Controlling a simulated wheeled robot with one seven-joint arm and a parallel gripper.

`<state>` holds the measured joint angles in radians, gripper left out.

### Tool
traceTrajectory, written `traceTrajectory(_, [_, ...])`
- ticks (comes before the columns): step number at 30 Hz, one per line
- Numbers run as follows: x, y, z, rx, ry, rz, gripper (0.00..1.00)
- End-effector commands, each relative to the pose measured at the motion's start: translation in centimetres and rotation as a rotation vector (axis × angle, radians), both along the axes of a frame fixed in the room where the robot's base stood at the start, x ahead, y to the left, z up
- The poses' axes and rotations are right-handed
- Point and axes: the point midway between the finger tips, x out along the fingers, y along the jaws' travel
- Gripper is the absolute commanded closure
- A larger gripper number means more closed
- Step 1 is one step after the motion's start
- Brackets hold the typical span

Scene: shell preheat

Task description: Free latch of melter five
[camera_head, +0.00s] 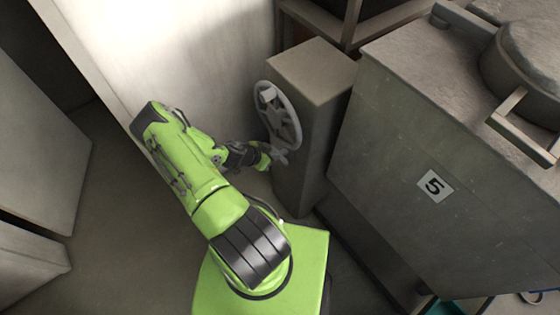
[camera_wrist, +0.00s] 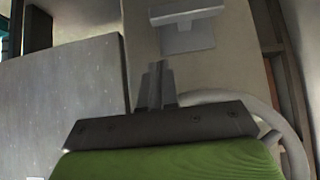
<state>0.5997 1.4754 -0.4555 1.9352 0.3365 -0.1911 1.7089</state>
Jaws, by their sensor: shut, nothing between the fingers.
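Melter five (camera_head: 400,150) is the large grey body at the right in the head view, with a "5" label (camera_head: 435,186) on its side. A narrow grey housing (camera_head: 312,70) stands beside it and carries a spoked handwheel (camera_head: 289,112). Low by the wheel is a small light-grey piece (camera_head: 281,153), which looks like the latch. In the wrist view, a T-shaped grey piece (camera_wrist: 187,28), likely this latch, sits on the housing face beyond my fingertips, apart from them. My gripper (camera_head: 264,158) is shut and empty; its fingers show in the wrist view (camera_wrist: 156,82). The wheel rim curves at the right there.
A pale wall panel (camera_head: 190,60) rises behind my arm. Grey cabinets (camera_head: 35,130) stand at the left. A round lid (camera_head: 525,60) with a handle sits on top of the melter. Floor (camera_head: 120,240) is clear between the cabinets and my base.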

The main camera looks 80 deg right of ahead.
Motion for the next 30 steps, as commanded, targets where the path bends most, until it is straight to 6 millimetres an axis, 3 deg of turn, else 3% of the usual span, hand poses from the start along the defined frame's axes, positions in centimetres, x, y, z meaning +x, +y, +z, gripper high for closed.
traceTrajectory(6, [-2.4, -2.6, -3.5, -0.001, 0.002, -0.001, 1.00])
traceTrajectory(12, [-2.2, -2.5, -6.6, 0.001, 0.002, 0.002, 1.00])
traceTrajectory(30, [-2.1, -2.4, -7.4, -0.014, -0.015, -0.001, 1.00])
